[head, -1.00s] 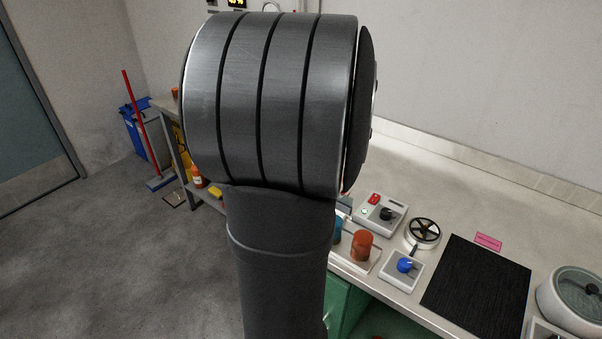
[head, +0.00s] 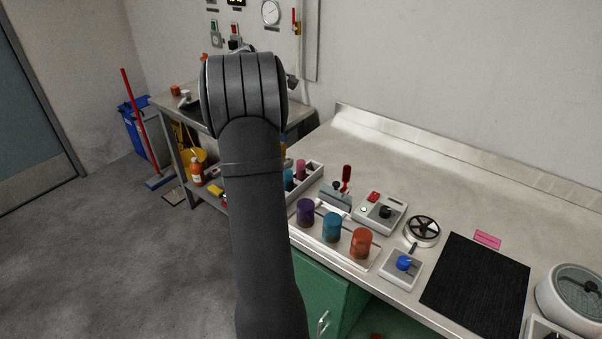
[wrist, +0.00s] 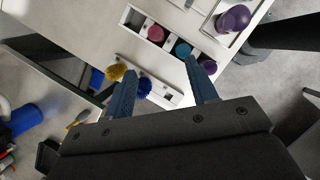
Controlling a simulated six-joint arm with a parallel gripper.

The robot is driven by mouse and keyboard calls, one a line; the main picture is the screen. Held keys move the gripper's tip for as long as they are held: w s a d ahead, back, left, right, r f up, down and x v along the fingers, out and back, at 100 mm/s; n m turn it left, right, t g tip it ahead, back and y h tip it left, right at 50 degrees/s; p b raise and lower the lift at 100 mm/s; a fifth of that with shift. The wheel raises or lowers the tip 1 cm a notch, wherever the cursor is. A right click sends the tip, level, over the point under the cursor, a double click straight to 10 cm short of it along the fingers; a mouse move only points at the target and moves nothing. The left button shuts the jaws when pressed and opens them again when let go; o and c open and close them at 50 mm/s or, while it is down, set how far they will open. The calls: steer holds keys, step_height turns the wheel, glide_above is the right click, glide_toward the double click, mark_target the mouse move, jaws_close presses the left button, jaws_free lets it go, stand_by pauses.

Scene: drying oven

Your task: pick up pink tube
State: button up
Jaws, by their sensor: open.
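The pink tube (head: 301,168) stands in a pale rack (head: 314,178) on the bench, right beside my arm in the head view. In the wrist view the pink tube (wrist: 155,33) shows as a round top in the rack, beyond the fingertips, with a teal tube (wrist: 182,49) to its right. My gripper (wrist: 161,68) is open, with two blue fingers apart and nothing held between them. The pink tube is ahead of the gap, apart from both fingers. In the head view my arm hides the gripper.
Purple (head: 305,212), blue (head: 332,227) and orange (head: 361,243) jars stand on a tray in front of the rack. A control box (head: 380,212) is to the right. Yellow (wrist: 117,72) and blue (wrist: 144,87) tufted items lie near the fingers. The bench's back is clear.

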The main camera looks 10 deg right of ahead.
mark_target(298, 161)
steer(key=x, duration=1.2)
steer(key=shift+w, duration=0.1)
steer(key=shift+w+x, duration=0.2)
steer(key=shift+x, duration=1.1)
steer(key=shift+w+x, duration=0.15)
steer(key=shift+x, duration=1.2)
steer(key=shift+a, duration=0.1)
steer(key=c, duration=1)
